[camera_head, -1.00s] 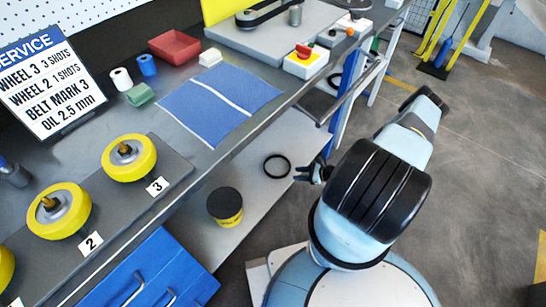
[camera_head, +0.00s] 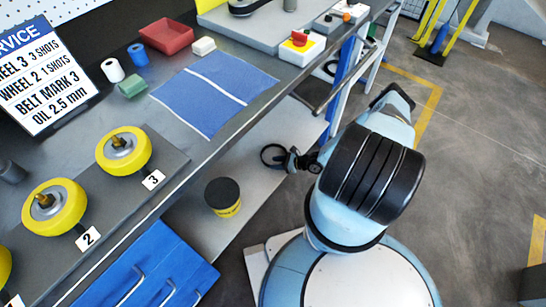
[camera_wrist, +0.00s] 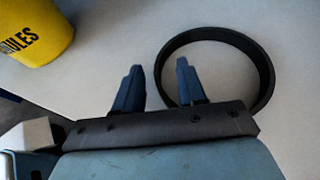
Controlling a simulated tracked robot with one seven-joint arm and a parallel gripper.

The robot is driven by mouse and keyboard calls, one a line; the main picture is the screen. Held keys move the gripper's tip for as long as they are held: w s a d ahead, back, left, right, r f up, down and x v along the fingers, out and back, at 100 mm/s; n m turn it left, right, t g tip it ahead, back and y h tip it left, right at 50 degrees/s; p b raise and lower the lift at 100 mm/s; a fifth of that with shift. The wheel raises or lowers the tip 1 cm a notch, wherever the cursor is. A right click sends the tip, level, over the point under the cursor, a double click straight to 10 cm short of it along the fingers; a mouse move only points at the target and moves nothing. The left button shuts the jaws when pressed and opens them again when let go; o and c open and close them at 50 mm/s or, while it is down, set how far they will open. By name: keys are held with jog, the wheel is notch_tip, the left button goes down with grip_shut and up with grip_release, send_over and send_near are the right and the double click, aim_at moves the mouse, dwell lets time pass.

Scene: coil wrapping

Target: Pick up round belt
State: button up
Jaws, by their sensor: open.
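The round belt (camera_head: 263,158) is a thin black ring lying flat on the pale lower shelf under the workbench. My gripper (camera_head: 290,158) is at its right side in the head view, low over the shelf. In the wrist view the belt (camera_wrist: 267,72) lies just beyond my gripper (camera_wrist: 159,66). The two dark blue fingers are apart with nothing gripped. The belt's left side shows in the gap between them, and the right finger overlaps the ring's inside. I cannot tell how far the fingertips are above the shelf.
A yellow can with a black lid (camera_head: 223,196) stands on the shelf near the belt; it also shows in the wrist view (camera_wrist: 35,32). The bench edge overhangs the shelf. The shelf around the belt is otherwise clear.

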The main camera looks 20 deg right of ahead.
aim_at(265, 164)
jog(key=x, duration=0.4)
jog(key=shift+a+f, duration=0.15)
jog(key=shift+f, duration=0.1)
jog(key=shift+c, duration=0.2)
grip_shut()
